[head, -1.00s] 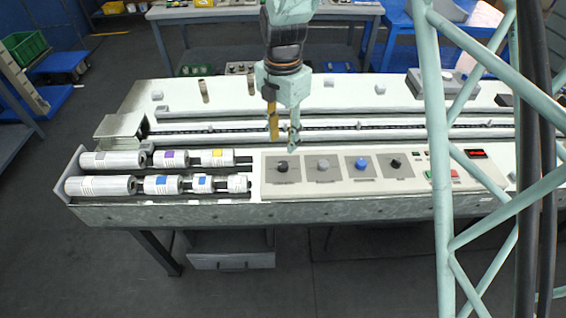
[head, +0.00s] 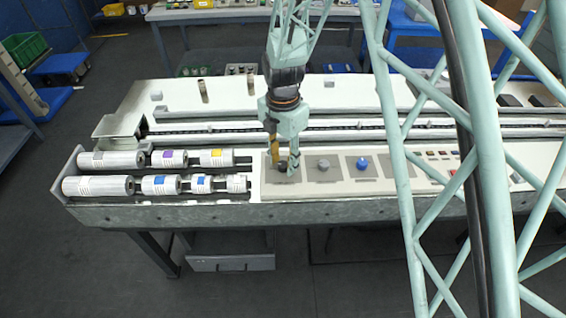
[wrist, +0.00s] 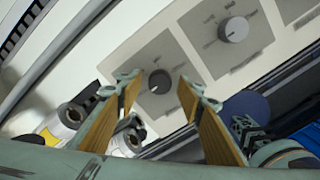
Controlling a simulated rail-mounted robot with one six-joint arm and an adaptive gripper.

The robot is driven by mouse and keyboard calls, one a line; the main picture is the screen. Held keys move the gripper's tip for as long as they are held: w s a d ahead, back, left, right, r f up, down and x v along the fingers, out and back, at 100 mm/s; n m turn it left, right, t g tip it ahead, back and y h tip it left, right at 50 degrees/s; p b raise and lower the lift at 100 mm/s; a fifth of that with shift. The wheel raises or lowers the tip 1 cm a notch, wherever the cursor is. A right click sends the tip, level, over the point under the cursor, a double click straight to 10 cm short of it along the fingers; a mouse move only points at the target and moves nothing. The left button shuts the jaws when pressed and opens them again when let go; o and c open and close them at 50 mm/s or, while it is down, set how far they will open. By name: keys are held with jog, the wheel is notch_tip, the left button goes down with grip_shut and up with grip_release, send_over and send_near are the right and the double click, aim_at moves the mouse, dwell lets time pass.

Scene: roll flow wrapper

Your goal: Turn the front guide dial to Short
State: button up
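A dark round dial (head: 282,168) is on the leftmost grey plate of the control panel. In the wrist view this dial (wrist: 159,82) shows between my fingertips, with a light pointer mark and small print around it that I cannot read. My gripper (head: 282,160) is over it, pointing down. In the wrist view my gripper (wrist: 157,88) is open, one wooden-faced finger on each side of the dial. I see no clear contact. I cannot read which dial is the front guide.
To the right on the panel are a grey dial (head: 323,166), also in the wrist view (wrist: 234,29), and a blue dial (head: 362,163). Several labelled rolls (head: 98,186) lie just left of the panel. My lattice frame hides part of the panel's right side.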

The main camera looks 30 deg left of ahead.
jog(key=shift+f, duration=0.1)
jog(key=c, duration=0.9)
